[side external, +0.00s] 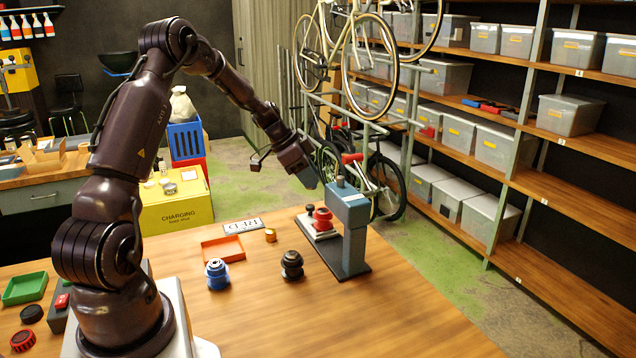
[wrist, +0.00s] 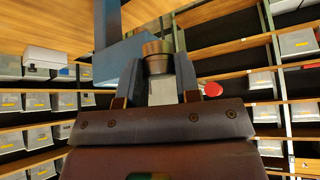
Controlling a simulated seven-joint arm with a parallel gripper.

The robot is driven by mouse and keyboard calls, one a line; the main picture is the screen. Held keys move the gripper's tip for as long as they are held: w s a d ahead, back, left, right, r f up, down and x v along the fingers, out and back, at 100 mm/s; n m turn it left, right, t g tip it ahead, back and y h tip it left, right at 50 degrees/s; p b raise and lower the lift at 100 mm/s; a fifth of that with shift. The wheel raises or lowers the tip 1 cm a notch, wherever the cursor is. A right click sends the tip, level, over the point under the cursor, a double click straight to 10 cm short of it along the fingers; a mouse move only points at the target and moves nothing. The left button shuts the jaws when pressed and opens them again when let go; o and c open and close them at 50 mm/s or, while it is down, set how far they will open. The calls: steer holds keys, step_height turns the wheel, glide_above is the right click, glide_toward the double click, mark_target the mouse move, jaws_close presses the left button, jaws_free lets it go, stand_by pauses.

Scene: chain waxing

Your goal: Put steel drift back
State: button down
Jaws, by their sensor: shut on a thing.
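My gripper (side external: 308,179) is up in the air just left of the head of the blue-grey press (side external: 350,210). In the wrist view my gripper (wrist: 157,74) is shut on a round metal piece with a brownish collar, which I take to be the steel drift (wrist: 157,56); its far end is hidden. The drift cannot be made out in the side view. An empty orange tray (side external: 222,250) lies on the wooden table, in front of a white plate with dark lettering (side external: 243,226).
A blue cylindrical part (side external: 217,274), a black one (side external: 292,265) and a small brass piece (side external: 270,235) stand on the table. A red part (side external: 323,218) is on a white block by the press. A green tray (side external: 25,289) is at left. The front right tabletop is clear.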

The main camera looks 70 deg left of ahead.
steer(key=s+d+f+n+y, duration=0.1)
steer(key=s+d+f+n, duration=0.2)
steer(key=s, duration=0.6)
steer(key=s+d+f+n+y, duration=0.2)
steer(key=s+d, duration=0.4)
steer(key=s, duration=0.3)
glide_above(278, 254)
steer(key=shift+m+t+h, duration=0.3)
steer(key=f, duration=0.9)
steer(key=shift+s+d, duration=0.15)
steer(key=shift+s, duration=0.15)
steer(key=shift+w+f, duration=0.15)
steer(key=shift+f, duration=0.1)
steer(key=shift+w+a+f, duration=0.1)
steer(key=shift+a+f, duration=0.1)
steer(key=shift+f, duration=1.4)
steer(key=shift+f, duration=0.1)
